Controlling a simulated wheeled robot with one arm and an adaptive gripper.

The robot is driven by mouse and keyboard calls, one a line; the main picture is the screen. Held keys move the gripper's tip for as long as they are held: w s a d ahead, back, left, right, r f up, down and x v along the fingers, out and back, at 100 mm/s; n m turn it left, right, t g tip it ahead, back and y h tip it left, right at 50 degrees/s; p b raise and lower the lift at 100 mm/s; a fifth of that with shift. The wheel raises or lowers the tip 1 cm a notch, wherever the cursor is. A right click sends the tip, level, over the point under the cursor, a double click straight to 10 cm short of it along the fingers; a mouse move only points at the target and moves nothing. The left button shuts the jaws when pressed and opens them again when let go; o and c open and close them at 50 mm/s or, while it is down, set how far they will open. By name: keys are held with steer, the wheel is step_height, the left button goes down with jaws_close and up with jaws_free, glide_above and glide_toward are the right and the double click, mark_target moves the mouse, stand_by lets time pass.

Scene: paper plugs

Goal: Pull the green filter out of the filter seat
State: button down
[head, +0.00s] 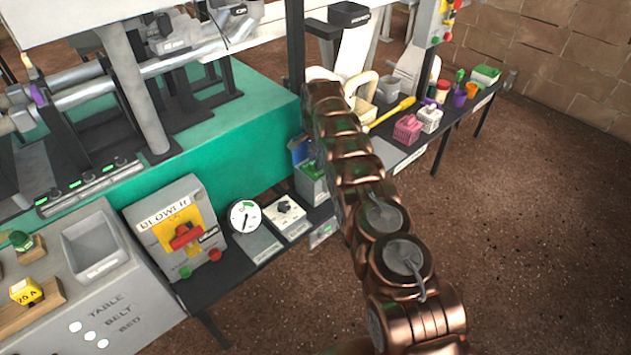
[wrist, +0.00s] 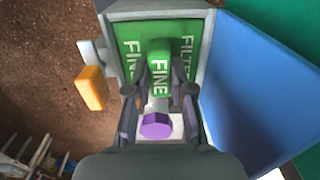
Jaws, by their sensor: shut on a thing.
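The green filter (wrist: 130,62) shows in the wrist view, with white FINE and FILTER lettering on its face and a raised green handle in the middle. It lies inside the light grey frame of the filter seat (wrist: 208,40). My gripper (wrist: 159,92) is shut on the handle, one dark finger on each side. In the head view, the grey filter seat (head: 309,188) stands at the bench end, with some green (head: 314,168) at its top. My arm hides the gripper there. How deep the filter sits is hard to tell.
A blue panel (wrist: 255,85) stands close on the right in the wrist view, and an orange block (wrist: 91,88) sticks out on the left. A gauge (head: 244,216) and the blower switch box (head: 178,230) stand left of the seat. Open floor (head: 530,220) lies right.

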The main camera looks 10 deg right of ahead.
steer(key=shift+r+p, duration=0.85)
steer(key=shift+r, duration=1.9)
steer(key=shift+r+p, duration=1.1)
steer(key=shift+r, duration=0.45)
